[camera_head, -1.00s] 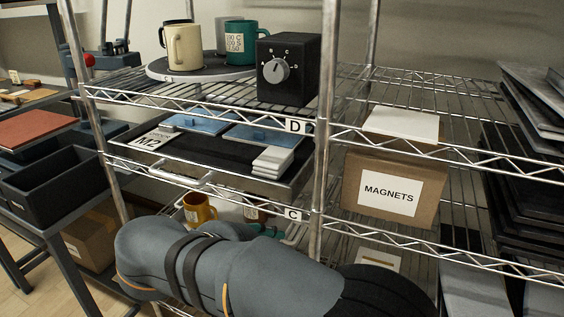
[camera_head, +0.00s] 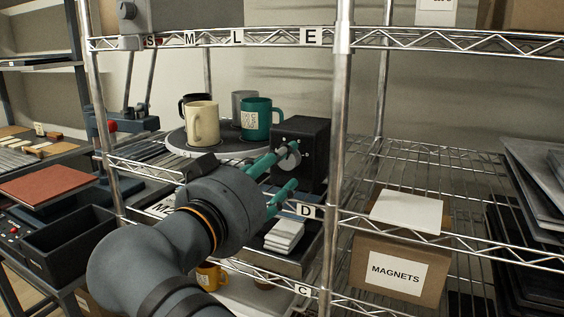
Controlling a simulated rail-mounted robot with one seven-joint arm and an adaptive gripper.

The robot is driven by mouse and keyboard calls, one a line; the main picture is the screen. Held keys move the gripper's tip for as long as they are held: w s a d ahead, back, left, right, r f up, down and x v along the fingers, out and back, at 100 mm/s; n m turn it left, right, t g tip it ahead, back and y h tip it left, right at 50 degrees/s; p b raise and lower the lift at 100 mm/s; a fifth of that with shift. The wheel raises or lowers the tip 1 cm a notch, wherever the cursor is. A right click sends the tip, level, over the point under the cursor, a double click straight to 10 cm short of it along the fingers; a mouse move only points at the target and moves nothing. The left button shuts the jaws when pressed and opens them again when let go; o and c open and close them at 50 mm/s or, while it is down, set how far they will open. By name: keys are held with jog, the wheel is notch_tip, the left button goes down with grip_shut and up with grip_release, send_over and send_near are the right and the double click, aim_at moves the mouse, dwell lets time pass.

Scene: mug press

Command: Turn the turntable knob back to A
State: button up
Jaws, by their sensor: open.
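The black knob box (camera_head: 309,137) stands on the upper wire shelf, with a round grey knob (camera_head: 291,160) on its front. The knob is partly hidden behind my upper finger, and its pointer direction cannot be read. My gripper (camera_head: 292,168) has teal fingers and is open in front of the knob box. The upper finger overlaps the knob in the picture and the lower finger is below it; I cannot tell whether either touches. The round turntable (camera_head: 177,143) left of the box carries a cream mug (camera_head: 203,124), a green mug (camera_head: 257,118), a grey mug (camera_head: 243,103) and a black mug (camera_head: 186,104).
A shelf with letter labels (camera_head: 237,37) runs above the turntable. A metal post (camera_head: 338,170) stands right of the box. A MAGNETS box (camera_head: 397,268) and dark stacked trays (camera_head: 535,215) are at the right. The shelf right of the post has bare wire.

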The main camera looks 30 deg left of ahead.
aim_at(288, 159)
jog(key=shift+w+a, duration=0.2)
jog(key=shift+w, duration=0.95)
jog(key=shift+c, duration=1.1)
jog(key=c, duration=0.9)
